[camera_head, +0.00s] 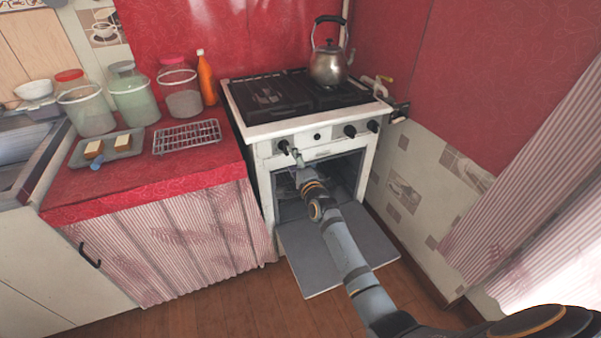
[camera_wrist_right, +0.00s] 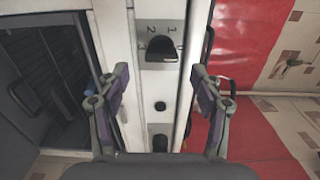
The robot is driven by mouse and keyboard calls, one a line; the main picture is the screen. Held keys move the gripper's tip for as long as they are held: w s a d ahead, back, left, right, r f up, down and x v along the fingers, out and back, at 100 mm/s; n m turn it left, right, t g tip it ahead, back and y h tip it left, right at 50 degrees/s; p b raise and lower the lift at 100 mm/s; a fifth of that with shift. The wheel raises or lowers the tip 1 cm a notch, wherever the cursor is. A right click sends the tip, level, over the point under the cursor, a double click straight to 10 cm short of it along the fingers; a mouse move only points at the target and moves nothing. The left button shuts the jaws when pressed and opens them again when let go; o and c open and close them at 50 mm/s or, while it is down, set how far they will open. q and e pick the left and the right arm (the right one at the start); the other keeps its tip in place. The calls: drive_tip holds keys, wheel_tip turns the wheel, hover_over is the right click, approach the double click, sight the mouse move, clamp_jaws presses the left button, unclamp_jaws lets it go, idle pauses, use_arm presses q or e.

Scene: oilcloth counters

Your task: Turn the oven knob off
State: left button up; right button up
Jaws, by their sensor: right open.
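The white oven (camera_head: 262,150) stands at the right end of the counter, with its door (camera_head: 330,250) hanging open. My right gripper (camera_head: 298,157) is at the panel's left part, just by the left knob. In the right wrist view a black knob (camera_wrist_right: 161,50), with numerals around it, lies ahead between the open, empty fingers of the gripper (camera_wrist_right: 160,85); they appear apart from it. Its exact setting is hard to read. My left gripper is not in view.
A kettle (camera_head: 328,65) stands on the stove top. The red counter (camera_head: 150,180) at left holds jars, an orange bottle (camera_head: 206,78), a wire rack (camera_head: 187,137) and a tray (camera_head: 125,148). A tiled wall (camera_head: 420,170) is close at right.

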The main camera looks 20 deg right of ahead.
drive_tip(key=s, duration=0.7)
drive_tip(key=shift+d, duration=0.1)
